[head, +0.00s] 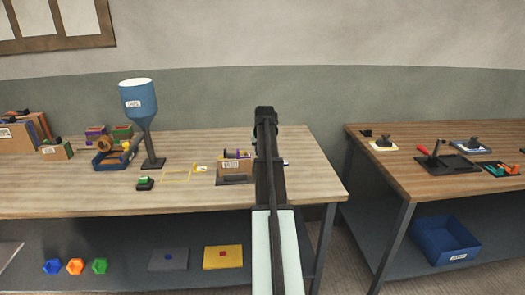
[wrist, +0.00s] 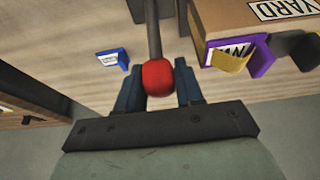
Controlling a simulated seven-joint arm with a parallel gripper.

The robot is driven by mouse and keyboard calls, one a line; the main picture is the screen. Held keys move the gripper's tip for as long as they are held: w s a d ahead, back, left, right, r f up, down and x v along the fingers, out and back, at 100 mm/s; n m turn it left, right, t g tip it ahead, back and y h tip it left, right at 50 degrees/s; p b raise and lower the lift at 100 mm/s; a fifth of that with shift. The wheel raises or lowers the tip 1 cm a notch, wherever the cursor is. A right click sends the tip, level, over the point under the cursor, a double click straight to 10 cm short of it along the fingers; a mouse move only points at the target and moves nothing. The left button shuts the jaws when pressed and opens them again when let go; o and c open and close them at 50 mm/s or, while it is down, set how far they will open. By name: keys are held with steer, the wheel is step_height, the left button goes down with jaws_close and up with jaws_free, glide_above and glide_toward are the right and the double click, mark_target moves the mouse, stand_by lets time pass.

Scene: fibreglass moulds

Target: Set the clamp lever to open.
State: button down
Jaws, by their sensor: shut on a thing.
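The clamp lever shows in the wrist view as a dark grey shaft (wrist: 153,28) with a round red knob (wrist: 158,78) on its end. My gripper (wrist: 158,84) is shut on the red knob, with one dark blue finger on each side. In the head view my own arm hides the lever and the gripper's fingers.
A cardboard box (wrist: 250,18) with purple and yellow clips is close right of the lever. A small blue labelled holder (wrist: 112,58) sits to its left. In the head view, a blue hopper (head: 138,98) stands further left; a gap separates the second bench (head: 390,180).

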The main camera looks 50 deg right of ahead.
steer(key=shift+w+d+f+g+y, duration=0.5)
steer(key=shift+w+d+f, duration=0.05)
steer(key=shift+w+d, duration=0.3)
steer(key=c, duration=0.8)
jaws_free()
steer(key=v, duration=1.3)
steer(key=shift+r, duration=0.4)
